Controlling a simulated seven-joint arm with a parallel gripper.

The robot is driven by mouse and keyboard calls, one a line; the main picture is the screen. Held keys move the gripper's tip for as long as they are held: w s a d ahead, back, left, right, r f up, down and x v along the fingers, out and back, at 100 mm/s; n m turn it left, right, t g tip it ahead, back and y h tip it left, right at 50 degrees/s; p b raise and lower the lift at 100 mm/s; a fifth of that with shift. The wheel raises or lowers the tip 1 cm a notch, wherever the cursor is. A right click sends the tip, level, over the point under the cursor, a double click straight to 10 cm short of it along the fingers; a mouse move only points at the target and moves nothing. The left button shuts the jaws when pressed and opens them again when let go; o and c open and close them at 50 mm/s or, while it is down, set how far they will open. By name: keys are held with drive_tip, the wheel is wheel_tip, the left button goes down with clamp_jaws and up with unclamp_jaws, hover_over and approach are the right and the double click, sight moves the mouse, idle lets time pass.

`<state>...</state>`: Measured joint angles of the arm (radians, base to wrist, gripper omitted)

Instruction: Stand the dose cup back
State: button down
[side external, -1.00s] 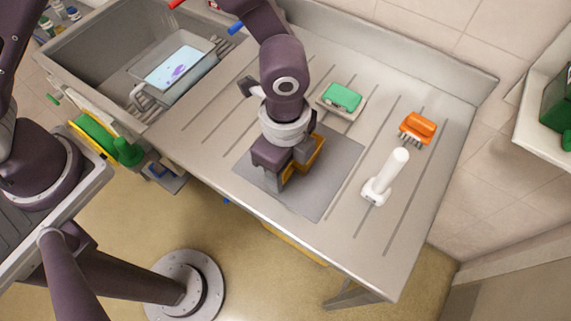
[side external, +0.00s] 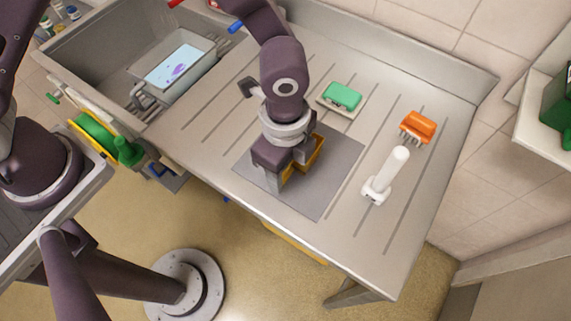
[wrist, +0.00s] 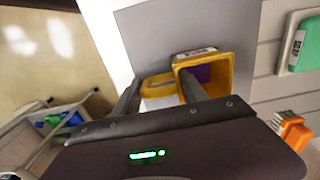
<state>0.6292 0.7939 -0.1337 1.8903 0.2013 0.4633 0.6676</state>
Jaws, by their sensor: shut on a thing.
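The yellow open-topped cup (wrist: 229,75), which I take for the dose cup, is at my gripper over the grey mat (wrist: 185,25). Its dark inside with something purple faces the wrist camera, and a pale label is on its far edge. A yellow loop-like part (wrist: 150,80) lies to its left, between the fingers; I cannot tell whether it joins the cup. My gripper (wrist: 160,92) is shut on the yellow piece, its right finger overlapping the cup's opening. In the side view my gripper (side external: 285,172) is low over the mat (side external: 325,185) and hides much of the cup (side external: 316,153).
A basin (side external: 85,60) with a tray (side external: 178,62) is at left. The counter's front right is clear.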

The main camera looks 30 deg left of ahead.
drive_tip(key=shift+f, duration=0.15)
drive_tip(key=c, duration=0.6)
unclamp_jaws()
drive_tip(key=shift+o, duration=0.5)
drive_tip(key=o, duration=0.5)
drive_tip(key=shift+r, duration=3.5)
